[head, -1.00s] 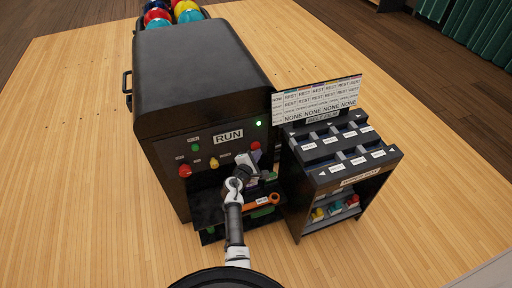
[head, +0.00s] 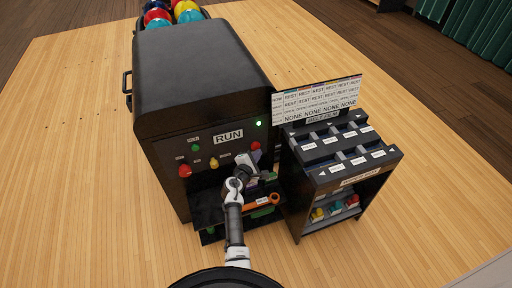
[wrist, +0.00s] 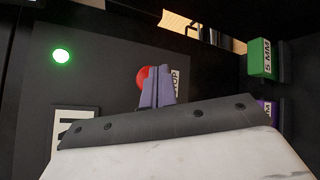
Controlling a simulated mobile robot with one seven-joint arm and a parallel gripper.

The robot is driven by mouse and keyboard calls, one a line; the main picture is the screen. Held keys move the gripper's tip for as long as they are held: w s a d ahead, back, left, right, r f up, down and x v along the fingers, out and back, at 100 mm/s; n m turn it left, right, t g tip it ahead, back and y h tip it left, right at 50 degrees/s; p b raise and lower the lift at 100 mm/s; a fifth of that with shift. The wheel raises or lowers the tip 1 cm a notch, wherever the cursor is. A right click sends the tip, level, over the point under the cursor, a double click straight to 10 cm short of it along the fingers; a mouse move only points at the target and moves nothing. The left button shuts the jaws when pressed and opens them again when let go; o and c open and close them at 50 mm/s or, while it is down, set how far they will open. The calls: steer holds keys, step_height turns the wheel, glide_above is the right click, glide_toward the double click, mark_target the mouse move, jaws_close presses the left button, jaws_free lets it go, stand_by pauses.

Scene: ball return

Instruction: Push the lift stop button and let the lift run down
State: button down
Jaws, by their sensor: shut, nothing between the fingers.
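The black lift machine (head: 200,75) has a front panel with a RUN sign (head: 228,136) and a lit green lamp (head: 259,124). A red button (head: 255,146) sits at the panel's right, just beyond my gripper. In the wrist view this red button (wrist: 143,76) is partly hidden behind my purple fingers, beside a label of which only "OP" reads. My gripper (wrist: 159,72) is shut and empty, its tips in front of the button. I cannot tell whether they touch it. The lit lamp (wrist: 61,55) shows to the left.
Another red button (head: 185,171), a yellow knob (head: 213,163) and a green button (head: 195,148) are on the panel's left. A black rack (head: 340,165) with labelled slots stands close at the right. Shelves under the panel hold tools, including an orange one (head: 274,199). Coloured balls (head: 187,13) lie behind.

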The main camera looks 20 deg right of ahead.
stand_by(0.5)
steer(key=shift+w, duration=0.45)
steer(key=shift+w+b, duration=0.55)
stand_by(0.8)
steer(key=shift+s, duration=0.1)
steer(key=shift+s+p, duration=0.4)
steer(key=shift+s, duration=0.5)
steer(key=s+p, duration=0.1)
steer(key=s, duration=0.4)
steer(key=shift+d+p, duration=0.1)
steer(key=shift+p, duration=0.3)
steer(key=shift+r, duration=0.1)
